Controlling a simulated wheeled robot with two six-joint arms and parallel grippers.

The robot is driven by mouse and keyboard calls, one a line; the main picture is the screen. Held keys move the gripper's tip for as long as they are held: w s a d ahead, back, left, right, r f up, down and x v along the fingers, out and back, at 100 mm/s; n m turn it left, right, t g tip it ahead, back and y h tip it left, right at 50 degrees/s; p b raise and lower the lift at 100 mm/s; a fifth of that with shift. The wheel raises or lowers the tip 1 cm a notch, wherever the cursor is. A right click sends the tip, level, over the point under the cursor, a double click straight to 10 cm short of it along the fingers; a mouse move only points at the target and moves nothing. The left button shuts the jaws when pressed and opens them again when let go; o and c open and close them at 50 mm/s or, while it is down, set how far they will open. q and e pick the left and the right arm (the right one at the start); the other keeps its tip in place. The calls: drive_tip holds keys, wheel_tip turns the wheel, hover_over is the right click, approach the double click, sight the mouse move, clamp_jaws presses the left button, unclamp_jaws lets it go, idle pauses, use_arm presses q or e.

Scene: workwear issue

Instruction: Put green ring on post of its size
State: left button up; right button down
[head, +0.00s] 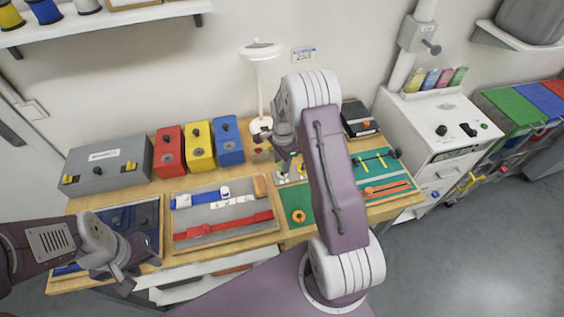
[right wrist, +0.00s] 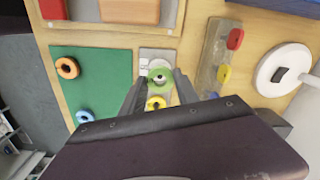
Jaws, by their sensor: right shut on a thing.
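The green ring (right wrist: 160,76) is between the fingertips of my right gripper (right wrist: 161,80), which is shut on it. The ring is over a grey plate (right wrist: 145,53) with a pale round piece beside it. Whether a post is inside the ring, I cannot tell. A yellow ring (right wrist: 155,103) shows just below it, between the fingers. My left gripper (head: 128,272) is at the lower left, away from the plate, and looks open and empty.
An orange ring (right wrist: 67,67) and a blue ring (right wrist: 83,116) lie on a green mat (right wrist: 98,85). A grey strip (right wrist: 209,68) with red and yellow pieces and a white lamp base (right wrist: 283,66) stand to the right. Red, yellow and blue boxes (head: 200,148) stand behind.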

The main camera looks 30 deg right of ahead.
drive_tip(key=shift+f+b, duration=0.35)
drive_tip(key=shift+f, duration=0.3)
idle(0.4)
drive_tip(key=c, duration=0.8)
unclamp_jaws()
drive_tip(key=shift+c, duration=0.2)
drive_tip(key=o, duration=0.4)
wheel_tip(320, 180, up, 7)
drive_tip(key=p, duration=0.6)
drive_tip(key=shift+r, duration=0.1)
